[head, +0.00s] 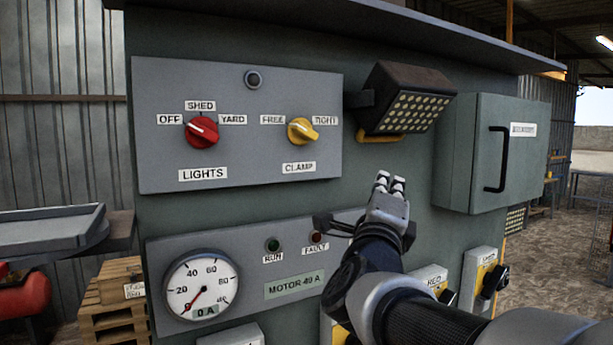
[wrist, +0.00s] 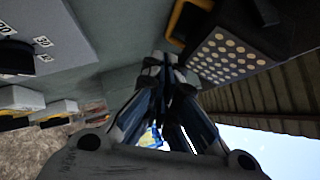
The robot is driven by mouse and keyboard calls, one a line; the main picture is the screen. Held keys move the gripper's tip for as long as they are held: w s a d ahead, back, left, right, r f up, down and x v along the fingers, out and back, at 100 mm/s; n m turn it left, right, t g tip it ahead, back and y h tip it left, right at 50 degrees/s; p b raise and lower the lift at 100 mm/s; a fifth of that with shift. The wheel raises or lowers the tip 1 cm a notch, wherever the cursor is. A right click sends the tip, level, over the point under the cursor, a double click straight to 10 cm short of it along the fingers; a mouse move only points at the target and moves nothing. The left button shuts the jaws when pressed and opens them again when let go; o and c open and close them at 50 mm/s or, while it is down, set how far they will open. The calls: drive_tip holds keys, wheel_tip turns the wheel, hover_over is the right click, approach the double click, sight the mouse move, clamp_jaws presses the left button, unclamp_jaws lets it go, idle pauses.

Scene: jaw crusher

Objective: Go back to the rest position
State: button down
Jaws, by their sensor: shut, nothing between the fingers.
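My gripper (head: 390,183) is shut and empty, raised in front of the grey-green control cabinet (head: 388,240), just below the lamp and right of the upper switch panel. In the wrist view my gripper (wrist: 166,62) points at the cabinet face, its fingers together. The red LIGHTS knob (head: 202,131) and the yellow CLAMP knob (head: 301,131) sit on the upper panel, left of my gripper.
The lamp (head: 404,97) juts out just above my gripper and also shows in the wrist view (wrist: 225,55). A cabinet box with a black handle (head: 497,160) stands out at right. A gauge (head: 202,286) reads near 0. Pallets (head: 113,312) stand at lower left.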

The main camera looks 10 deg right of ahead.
drive_tip(key=s+a+f+n+g+y+b, duration=0.1)
drive_tip(key=s+a+f+n+g+y, duration=0.1)
drive_tip(key=s+a+f+n+y, duration=0.35)
drive_tip(key=s+a+f+n+g+y, duration=0.2)
drive_tip(key=f+n, duration=0.5)
drive_tip(key=f, duration=0.1)
drive_tip(key=s+a+f+n+g+y+b, duration=0.1)
drive_tip(key=s+a+f+n+g+y, duration=0.2)
drive_tip(key=f+n, duration=0.4)
drive_tip(key=s+d+f+n+g, duration=0.2)
drive_tip(key=s+f+n+g, duration=0.5)
drive_tip(key=s+f, duration=0.9)
drive_tip(key=s+n+b, duration=0.1)
drive_tip(key=s, duration=0.3)
drive_tip(key=shift+f+g, duration=0.3)
drive_tip(key=shift+f, duration=0.1)
